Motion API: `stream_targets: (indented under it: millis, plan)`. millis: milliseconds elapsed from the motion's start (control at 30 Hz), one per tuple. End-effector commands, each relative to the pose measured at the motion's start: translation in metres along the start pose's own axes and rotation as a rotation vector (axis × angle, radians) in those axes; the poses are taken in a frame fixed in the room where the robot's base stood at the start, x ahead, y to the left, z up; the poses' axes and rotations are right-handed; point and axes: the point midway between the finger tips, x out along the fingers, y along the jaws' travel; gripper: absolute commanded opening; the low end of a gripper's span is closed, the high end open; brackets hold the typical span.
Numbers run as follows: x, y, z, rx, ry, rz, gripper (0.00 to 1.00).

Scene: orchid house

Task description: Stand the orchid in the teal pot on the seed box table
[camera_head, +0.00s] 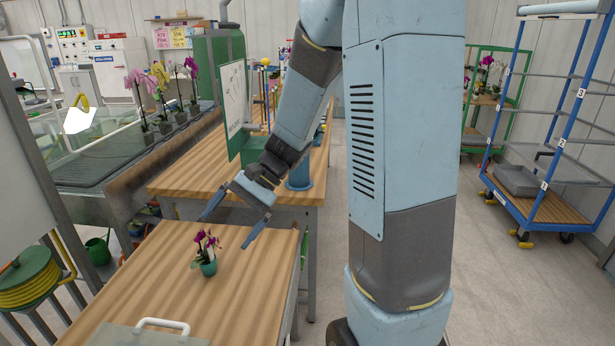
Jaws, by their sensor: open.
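A small orchid with dark purple-magenta flowers (205,241) stands upright in a teal pot (209,267). The pot rests on a wooden-topped table (158,268) in the lower left of the view. My gripper (224,232) is open, its two blue fingers spread apart and pointing down towards the tabletop. It is just beyond and above the orchid, apparently apart from it, with nothing between the fingers. I cannot tell which table is the seed box table.
A grey lidded thing with a white handle (164,324) is at the near edge. A second wooden bench (190,178) stands behind, with a green-framed board. Taller potted orchids (164,128) line a bench at the left. A blue shelf trolley (550,205) stands right; floor between is clear.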

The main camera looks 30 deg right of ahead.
Motion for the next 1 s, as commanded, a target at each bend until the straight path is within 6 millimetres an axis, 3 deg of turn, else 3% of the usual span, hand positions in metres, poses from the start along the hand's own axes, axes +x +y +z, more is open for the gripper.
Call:
stream_targets:
  millis: [300,1000]
  plan:
    - [-0.029,0.015,0.037,-0.180,0.158,0.162,1.00]
    - [-0.104,0.051,0.100,-0.538,0.567,0.471,1.00]
